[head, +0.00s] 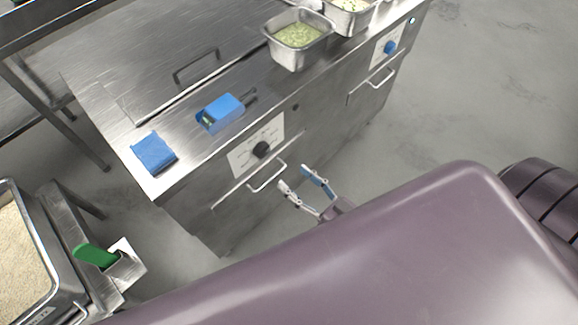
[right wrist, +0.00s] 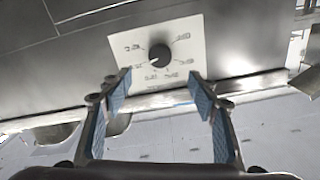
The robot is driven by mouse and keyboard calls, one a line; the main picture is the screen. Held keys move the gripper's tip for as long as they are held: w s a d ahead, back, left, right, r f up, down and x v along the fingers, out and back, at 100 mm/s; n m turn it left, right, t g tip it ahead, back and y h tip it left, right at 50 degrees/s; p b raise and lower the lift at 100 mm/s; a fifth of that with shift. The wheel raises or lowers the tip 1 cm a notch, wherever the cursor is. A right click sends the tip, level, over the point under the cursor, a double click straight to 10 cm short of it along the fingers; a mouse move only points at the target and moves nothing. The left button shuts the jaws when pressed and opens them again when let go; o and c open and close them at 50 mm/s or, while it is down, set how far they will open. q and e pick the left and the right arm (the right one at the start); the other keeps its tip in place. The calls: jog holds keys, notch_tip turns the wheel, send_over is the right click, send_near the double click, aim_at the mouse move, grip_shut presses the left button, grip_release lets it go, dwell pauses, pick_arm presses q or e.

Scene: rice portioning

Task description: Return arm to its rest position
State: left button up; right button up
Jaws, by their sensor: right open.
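My right gripper (head: 306,184) is open and empty in the head view, in front of the steel counter's (head: 190,185) front panel, near a drawer handle (head: 268,176). In the right wrist view its two blue-padded fingers (right wrist: 161,88) stand apart with nothing between them, below a black knob (right wrist: 159,56) on a white dial plate. My purple arm fills the lower part of the head view and hides what lies behind it. My left gripper is not in view.
On the counter are a blue folded cloth (head: 153,153), a blue box-like object (head: 220,112) and steel pans of food (head: 298,52). A rice tray (head: 62,275) and a green handle (head: 95,256) stand at lower left. Grey floor (head: 480,90) is free at right.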

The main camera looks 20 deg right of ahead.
dwell(0.6)
jog(key=s+d+f+g+h, duration=0.2)
jog(key=s+f+g, duration=0.25)
jog(key=f, duration=0.85)
jog(key=s+d+f+g+h, duration=0.2)
jog(key=s+d+f+g, duration=0.3)
jog(key=f, duration=0.9)
jog(key=s+a+f+g, duration=0.1)
jog(key=s+f+g, duration=0.1)
jog(key=s+f, duration=0.2)
jog(key=s+f+n+g+h, duration=0.1)
jog(key=s+f, duration=0.3)
jog(key=s, duration=0.7)
jog(key=s+a+f+g+h, duration=0.1)
jog(key=s+f+g, duration=0.2)
jog(key=s, duration=0.4)
jog(key=shift+s+a+f, duration=0.15)
jog(key=shift+a+f, duration=0.2)
jog(key=shift+f, duration=0.15)
jog(key=shift+g, duration=0.25)
